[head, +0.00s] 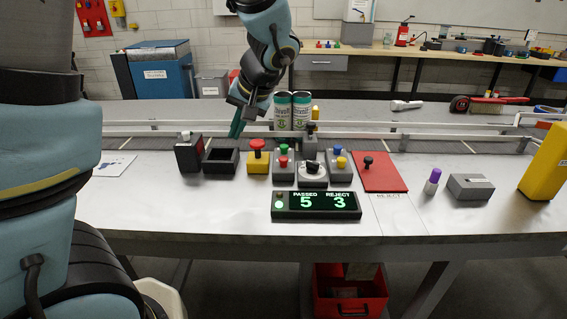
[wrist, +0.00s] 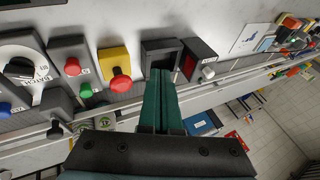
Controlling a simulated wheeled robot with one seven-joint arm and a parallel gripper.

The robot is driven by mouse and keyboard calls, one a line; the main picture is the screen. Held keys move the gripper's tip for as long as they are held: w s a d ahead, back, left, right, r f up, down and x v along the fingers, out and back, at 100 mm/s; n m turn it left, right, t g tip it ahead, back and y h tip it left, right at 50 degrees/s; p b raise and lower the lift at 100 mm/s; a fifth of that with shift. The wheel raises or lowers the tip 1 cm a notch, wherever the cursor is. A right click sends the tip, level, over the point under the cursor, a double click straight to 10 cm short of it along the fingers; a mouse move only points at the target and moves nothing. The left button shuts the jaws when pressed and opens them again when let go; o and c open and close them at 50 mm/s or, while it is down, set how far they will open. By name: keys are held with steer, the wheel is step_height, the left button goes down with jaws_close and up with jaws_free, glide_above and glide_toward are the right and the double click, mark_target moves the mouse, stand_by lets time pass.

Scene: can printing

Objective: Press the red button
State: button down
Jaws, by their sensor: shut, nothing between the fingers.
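In the wrist view the small red button (wrist: 72,66) is left of my fingers. A larger red mushroom button (head: 257,145) sits on a yellow box (head: 258,163); it also shows in the wrist view (wrist: 121,80), between the small red button and my fingers. My gripper (head: 236,131) is shut and empty, pointing down behind the row of boxes and touching neither red button. In the wrist view its teal fingers (wrist: 162,78) are together near the black open tray (wrist: 165,53).
Two printed cans (head: 283,112) stand right of my gripper. A black dial box (head: 313,172), a box with blue and yellow buttons (head: 340,164) and a red plate (head: 379,172) with a black knob are to the right. The display (head: 316,206) reads passed 5, reject 3.

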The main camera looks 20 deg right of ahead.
mark_target(281, 158)
steer(key=s+d+r+m+t+h+b, duration=0.1)
steer(key=d+r+t, duration=0.1)
steer(key=d, duration=0.9)
steer(key=shift+s+d+r+t, duration=0.15)
steer(key=shift+s+r+t, duration=0.2)
steer(key=shift+t, duration=0.35)
step_height(281, 158, down, 8)
steer(key=b, duration=0.5)
steer(key=shift+f, duration=0.1)
steer(key=shift+f+b, duration=0.4)
steer(key=shift+b, duration=0.05)
steer(key=shift+f, duration=0.15)
stand_by(0.6)
steer(key=shift+f+b, duration=0.25)
steer(key=shift+b, duration=0.45)
steer(key=shift+f+b, duration=0.8)
steer(key=shift+b, duration=0.2)
stand_by(0.7)
stand_by(0.4)
steer(key=shift+r+p, duration=0.65)
steer(key=shift+r, duration=0.6)
